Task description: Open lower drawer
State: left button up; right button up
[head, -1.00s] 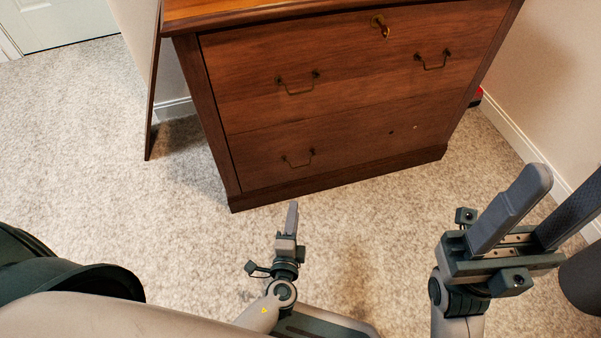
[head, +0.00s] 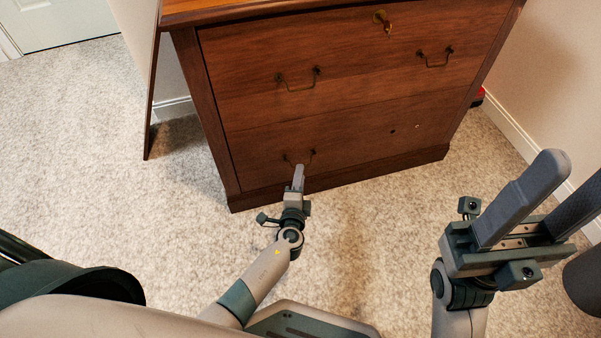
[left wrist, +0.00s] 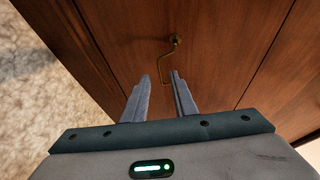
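The lower drawer (head: 350,145) of the wooden cabinet is closed, its front flush with the cabinet face. Its brass bail handle (head: 299,158) sits at the left, partly hidden behind my left gripper (head: 298,172). Two small holes show at the drawer's right, with no handle there. In the left wrist view, the left gripper's fingers (left wrist: 158,92) are apart and nothing is between them. The handle (left wrist: 174,62) shows just beyond the fingertips, near the right finger; I cannot tell whether they touch. My right gripper (head: 530,205) is open and empty at the right, away from the cabinet.
The upper drawer (head: 350,60) is closed, with two brass handles and a key in its lock (head: 383,20). A wall with a white baseboard (head: 520,130) runs along the right. The carpet (head: 370,240) before the cabinet is clear.

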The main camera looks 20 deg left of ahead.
pick_arm(q)
jog(key=shift+x, duration=1.3)
grip_shut()
jog(key=shift+f, duration=0.1)
dwell(0.4)
